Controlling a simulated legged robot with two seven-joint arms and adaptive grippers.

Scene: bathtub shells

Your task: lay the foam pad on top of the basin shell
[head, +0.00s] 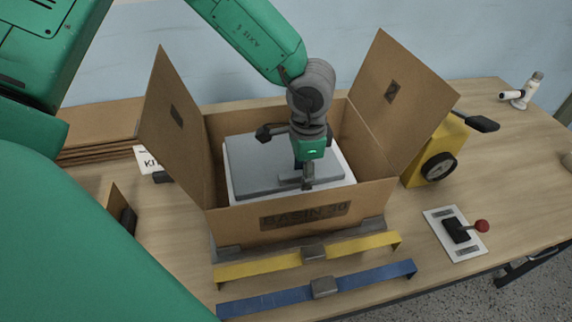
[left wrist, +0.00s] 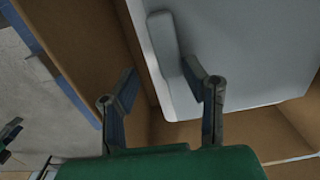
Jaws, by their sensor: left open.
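The foam pad (head: 255,160) is a flat grey slab inside the open cardboard box (head: 375,196). It appears to lie flat on the white basin shell (head: 342,176), whose edge shows around it. The pad's pale face also shows in the left wrist view (left wrist: 250,50), with a raised strip along one edge. My left gripper (head: 286,158) is open over the pad's front part, its fingers spread. My right gripper is not in view.
Box flaps stand up at left (head: 172,120) and right (head: 390,95). A yellow strap (head: 275,266) and a blue strap (head: 275,300) lie in front. Flat cardboard (head: 95,150) lies at left.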

